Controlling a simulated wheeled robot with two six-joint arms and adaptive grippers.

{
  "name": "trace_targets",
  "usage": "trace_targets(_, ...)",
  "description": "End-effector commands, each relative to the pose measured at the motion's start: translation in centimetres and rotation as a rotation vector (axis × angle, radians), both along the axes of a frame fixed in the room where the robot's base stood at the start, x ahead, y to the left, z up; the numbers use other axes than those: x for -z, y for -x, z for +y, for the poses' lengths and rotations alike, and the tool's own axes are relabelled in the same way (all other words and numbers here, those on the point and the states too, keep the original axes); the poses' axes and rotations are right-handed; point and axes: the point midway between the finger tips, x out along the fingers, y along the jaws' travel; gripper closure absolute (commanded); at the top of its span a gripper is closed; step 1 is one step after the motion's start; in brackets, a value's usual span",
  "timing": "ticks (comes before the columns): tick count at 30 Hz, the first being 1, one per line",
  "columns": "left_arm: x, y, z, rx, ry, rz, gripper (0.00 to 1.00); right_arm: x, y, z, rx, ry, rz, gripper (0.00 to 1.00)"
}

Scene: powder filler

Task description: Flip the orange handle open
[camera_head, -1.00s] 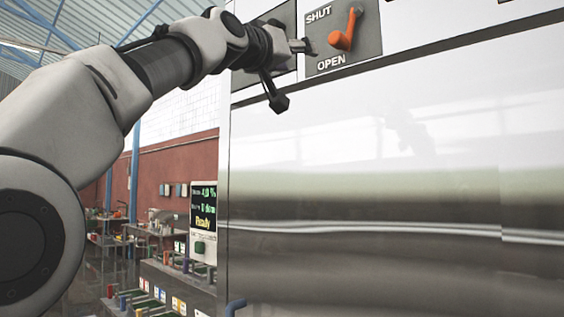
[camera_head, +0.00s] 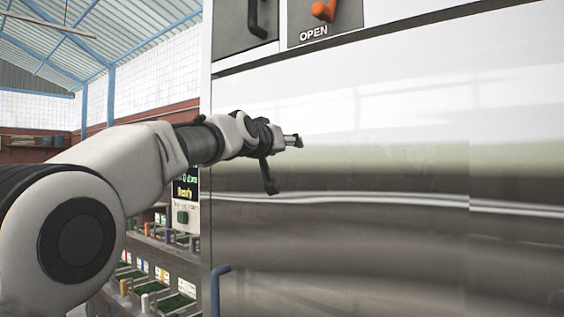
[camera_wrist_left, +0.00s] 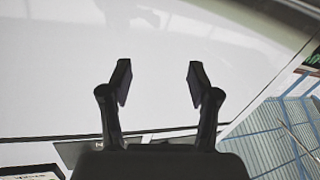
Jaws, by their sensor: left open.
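The orange handle (camera_head: 323,11) is at the top edge of the head view, on a grey plate (camera_head: 345,22) with the word OPEN below it. Its upper part and the SHUT label are cut off by the frame. My left gripper (camera_head: 297,140) is well below the handle and a little to its left, in front of the shiny metal panel. In the left wrist view my left gripper (camera_wrist_left: 158,82) is open, with nothing between its fingers. My right gripper is in neither view.
A black handle (camera_head: 257,18) sits on a grey plate left of the orange one. The metal panel (camera_head: 400,220) fills the right side. A blue bent bar (camera_head: 216,285) stands at its lower left. Shelves with green bins (camera_head: 178,302) stand behind my arm.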

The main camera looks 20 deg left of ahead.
Motion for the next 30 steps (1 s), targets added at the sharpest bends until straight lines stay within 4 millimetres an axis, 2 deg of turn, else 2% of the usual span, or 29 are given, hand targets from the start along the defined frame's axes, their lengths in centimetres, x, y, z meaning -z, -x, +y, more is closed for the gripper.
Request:
trace_targets(3,2.1,-0.9,0.2,-0.007,-0.002,0.026,0.39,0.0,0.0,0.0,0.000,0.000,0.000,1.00)
trace_targets(7,3.3,-1.3,0.3,-0.011,-0.003,0.043,0.39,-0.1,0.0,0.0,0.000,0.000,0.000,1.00)
trace_targets(23,3.5,-1.4,0.3,-0.012,0.005,0.046,0.39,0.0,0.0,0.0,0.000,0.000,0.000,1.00)
trace_targets(26,3.5,-1.4,0.3,-0.017,0.105,0.056,0.39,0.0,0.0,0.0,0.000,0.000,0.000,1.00)
trace_targets(29,3.8,-1.4,0.1,-0.024,0.375,0.095,0.39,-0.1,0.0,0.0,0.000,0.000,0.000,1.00)
trace_targets(30,3.7,-1.3,-0.1,-0.028,0.526,0.114,0.39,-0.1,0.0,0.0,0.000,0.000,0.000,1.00)
